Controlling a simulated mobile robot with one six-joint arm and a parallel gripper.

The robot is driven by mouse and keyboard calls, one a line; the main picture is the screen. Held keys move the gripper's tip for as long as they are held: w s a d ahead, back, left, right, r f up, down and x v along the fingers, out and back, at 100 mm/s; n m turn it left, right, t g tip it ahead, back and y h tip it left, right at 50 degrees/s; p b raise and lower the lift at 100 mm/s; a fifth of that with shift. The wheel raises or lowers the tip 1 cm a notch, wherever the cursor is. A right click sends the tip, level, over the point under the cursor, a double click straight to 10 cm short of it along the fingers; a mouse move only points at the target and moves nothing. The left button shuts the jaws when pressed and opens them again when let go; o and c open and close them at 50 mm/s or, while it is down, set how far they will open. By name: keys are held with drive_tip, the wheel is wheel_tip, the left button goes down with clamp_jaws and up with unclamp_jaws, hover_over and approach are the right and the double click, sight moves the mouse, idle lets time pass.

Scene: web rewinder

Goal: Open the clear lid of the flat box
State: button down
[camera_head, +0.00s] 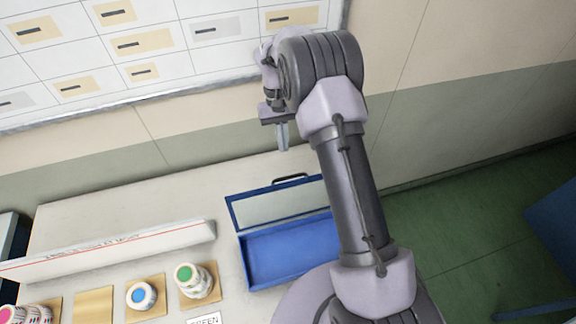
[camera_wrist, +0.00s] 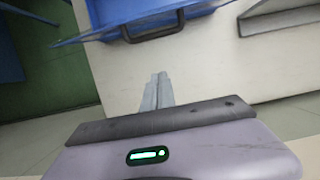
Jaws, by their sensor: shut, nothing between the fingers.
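The flat blue box (camera_head: 295,256) sits on the pale table, and its inside shows open to view. Its clear lid (camera_head: 280,206), a pale pane in a blue frame, stands raised along the box's far side. A dark handle (camera_head: 290,178) is on the lid's upper edge; it also shows in the wrist view (camera_wrist: 152,32). My gripper (camera_head: 283,141) is shut and empty, above and beyond the handle in the head view. In the wrist view its fingertips (camera_wrist: 160,77) are together and apart from the handle. My arm hides the box's right end.
A long white carton (camera_head: 110,252) lies left of the box. Rolls with green (camera_head: 194,282) and blue (camera_head: 141,296) centres stand on tan squares before it. A "GREEN" label (camera_head: 204,320) lies nearby. A wall with a drawer-like panel (camera_head: 150,40) is behind the table.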

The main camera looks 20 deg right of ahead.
drive_tip(key=s+f, duration=0.4)
drive_tip(key=s, duration=0.1)
drive_tip(key=shift+s+b, duration=0.2)
drive_tip(key=shift+b, duration=0.25)
drive_tip(key=shift+r, duration=0.15)
